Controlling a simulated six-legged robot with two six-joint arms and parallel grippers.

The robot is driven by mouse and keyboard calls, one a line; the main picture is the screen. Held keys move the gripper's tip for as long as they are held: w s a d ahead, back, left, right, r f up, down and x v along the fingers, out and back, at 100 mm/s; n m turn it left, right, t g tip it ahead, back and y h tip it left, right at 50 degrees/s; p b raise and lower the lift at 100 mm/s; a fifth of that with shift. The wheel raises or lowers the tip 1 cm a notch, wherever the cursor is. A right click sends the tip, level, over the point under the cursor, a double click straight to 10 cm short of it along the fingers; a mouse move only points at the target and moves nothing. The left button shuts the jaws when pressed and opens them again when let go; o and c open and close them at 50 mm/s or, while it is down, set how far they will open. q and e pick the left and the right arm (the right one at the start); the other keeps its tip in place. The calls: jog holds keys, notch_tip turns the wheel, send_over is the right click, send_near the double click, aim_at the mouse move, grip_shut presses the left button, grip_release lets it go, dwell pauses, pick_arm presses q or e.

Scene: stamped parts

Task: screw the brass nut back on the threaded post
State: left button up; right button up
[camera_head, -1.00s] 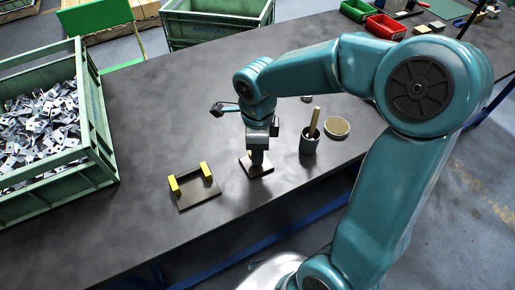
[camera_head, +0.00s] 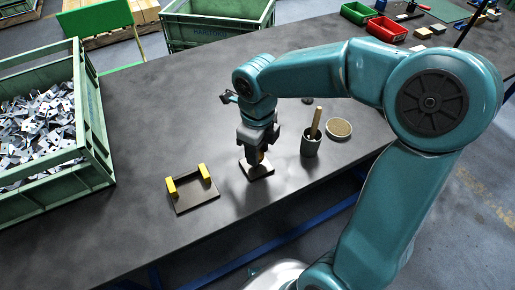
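My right gripper (camera_head: 256,160) points straight down over a small square base plate (camera_head: 259,174) on the dark bench. A small brass-coloured patch (camera_head: 262,157) shows at its fingertips. It may be the brass nut, but it is too small to be sure. The fingers hide the threaded post, and I cannot tell how tightly they are closed. My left gripper is not in view.
A dark plate with two yellow uprights (camera_head: 171,186) lies left of the base plate. A green crate (camera_head: 97,130) of stamped parts is at far left.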

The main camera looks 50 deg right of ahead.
jog(key=o, duration=0.4)
jog(key=shift+o, duration=0.2)
notch_tip(320, 180, up, 16)
jog(key=p, duration=0.3)
jog(key=shift+r+p, duration=0.2)
jog(key=shift+p, duration=0.1)
